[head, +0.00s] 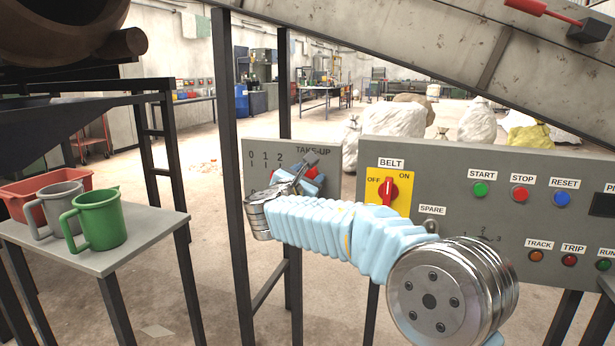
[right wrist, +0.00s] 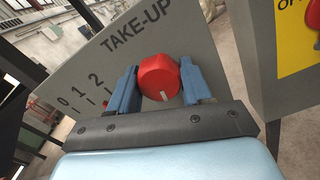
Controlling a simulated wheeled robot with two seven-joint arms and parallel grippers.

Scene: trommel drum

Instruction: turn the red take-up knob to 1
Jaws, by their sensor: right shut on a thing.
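The red take-up knob (right wrist: 158,76) sits on the grey TAKE-UP panel (right wrist: 130,52), which is also at the left in the head view (head: 257,178). Numbers 0, 1 and 2 with tick marks are printed on the panel, left of the knob. A white mark on the knob points down toward my gripper's palm in the wrist view; I cannot tell which number it matches. My right gripper (right wrist: 160,88) is shut on the knob, one blue finger on each side. In the head view my right gripper (head: 311,180) and wrist hide most of the knob. My left gripper is not in view.
A BELT switch (head: 389,190) and the START, STOP and RESET buttons are on the panel to the right. A dark upright post (head: 232,130) stands just left of the TAKE-UP panel. Mugs (head: 98,218) and a red bin stand on a side table at left.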

